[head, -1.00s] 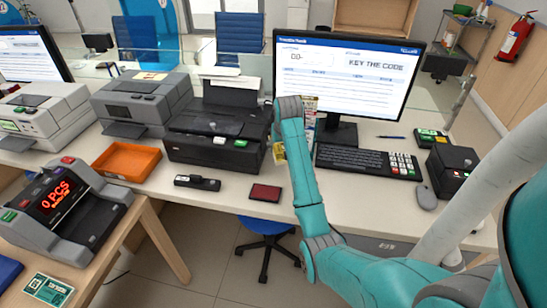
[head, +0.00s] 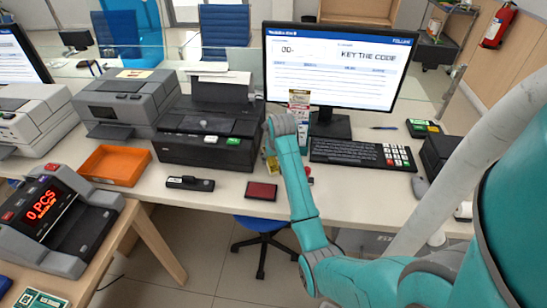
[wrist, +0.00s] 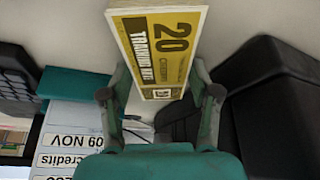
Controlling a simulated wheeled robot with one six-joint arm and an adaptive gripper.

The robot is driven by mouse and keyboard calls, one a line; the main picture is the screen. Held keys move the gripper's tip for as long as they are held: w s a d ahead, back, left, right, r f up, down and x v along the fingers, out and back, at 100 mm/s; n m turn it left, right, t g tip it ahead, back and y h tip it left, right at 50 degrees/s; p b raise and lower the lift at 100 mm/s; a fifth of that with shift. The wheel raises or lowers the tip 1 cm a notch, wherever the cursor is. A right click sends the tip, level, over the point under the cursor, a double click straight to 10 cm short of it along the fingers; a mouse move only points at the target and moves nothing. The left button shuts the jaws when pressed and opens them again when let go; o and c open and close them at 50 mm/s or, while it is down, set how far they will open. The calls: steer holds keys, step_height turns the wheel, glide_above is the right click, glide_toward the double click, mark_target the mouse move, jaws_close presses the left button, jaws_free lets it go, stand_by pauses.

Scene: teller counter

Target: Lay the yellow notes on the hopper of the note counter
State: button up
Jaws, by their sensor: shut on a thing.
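The note counter (head: 78,238) stands at the lower left of the head view, grey and black, with a red display reading 0 PCS. No notes show on it, and its hopper is hard to make out at this angle. My gripper (wrist: 158,78) is shut on the yellow notes (wrist: 160,42), a banded stack marked 20, held between the fingers in the wrist view. In the head view my arm mostly hides the gripper. A small yellow patch (head: 271,165) shows beside the arm, over the counter's front edge, well right of the note counter.
Between gripper and note counter lie a dark red pad (head: 261,191), a small black stapler-like object (head: 190,183) and an orange tray (head: 112,166). A black printer (head: 208,150) stands behind them. The monitor (head: 338,70) and keyboard (head: 360,152) are at right. A floor gap separates the two tables.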

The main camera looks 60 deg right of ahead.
steer(key=o, duration=1.2)
steer(key=shift+c, duration=0.2)
